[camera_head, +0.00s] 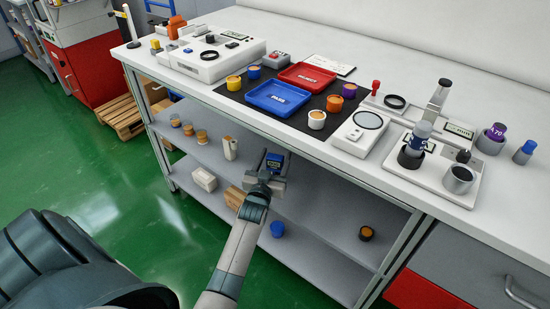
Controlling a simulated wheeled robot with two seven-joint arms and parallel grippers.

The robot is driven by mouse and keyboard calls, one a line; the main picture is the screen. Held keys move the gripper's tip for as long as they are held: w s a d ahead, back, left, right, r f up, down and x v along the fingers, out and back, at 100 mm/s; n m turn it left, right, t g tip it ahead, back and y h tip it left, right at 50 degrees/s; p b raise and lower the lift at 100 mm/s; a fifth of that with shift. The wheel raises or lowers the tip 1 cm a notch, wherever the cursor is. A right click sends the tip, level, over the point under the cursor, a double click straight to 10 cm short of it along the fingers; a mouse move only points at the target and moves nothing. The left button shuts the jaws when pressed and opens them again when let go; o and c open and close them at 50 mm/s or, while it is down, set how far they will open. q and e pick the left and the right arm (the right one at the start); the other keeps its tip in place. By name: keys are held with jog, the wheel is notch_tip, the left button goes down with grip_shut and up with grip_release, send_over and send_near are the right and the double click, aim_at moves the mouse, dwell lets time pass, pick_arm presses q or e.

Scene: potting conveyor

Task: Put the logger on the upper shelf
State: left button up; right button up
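The logger (274,160) is a small blue device with a dark display. It sits between the fingers of my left gripper (271,168), which appears shut on it. My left gripper reaches in under the worktop, over the front part of the upper shelf (210,152). The logger looks roughly upright; I cannot tell whether its underside touches the shelf. The gripper hides its lower part. My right gripper does not show.
Several small jars (202,136) and a white bottle (230,147) stand on the upper shelf, left of the gripper. The worktop (250,112) overhangs the shelves.

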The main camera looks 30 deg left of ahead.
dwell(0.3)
pick_arm(q)
jog(key=shift+r, duration=0.2)
jog(key=p+v, duration=0.1)
jog(key=v, duration=1.1)
jog(key=s+d+f+m+g+h, duration=0.3)
jog(key=s+d+f+g+h, duration=0.25)
jog(key=s+d+f, duration=0.35)
jog(key=s+d+f+m+g, duration=0.1)
jog(key=s+d+g, duration=0.2)
jog(key=s, duration=0.6)
jog(key=s+d+f+m+g+h, duration=0.1)
jog(key=s+d+f+g, duration=0.1)
jog(key=s+d+g, duration=0.2)
jog(key=s+d, duration=0.3)
jog(key=s, duration=0.3)
jog(key=shift+s+m, duration=0.3)
jog(key=shift+m, duration=0.1)
jog(key=shift+d+f+h, duration=0.1)
jog(key=shift+h, duration=0.15)
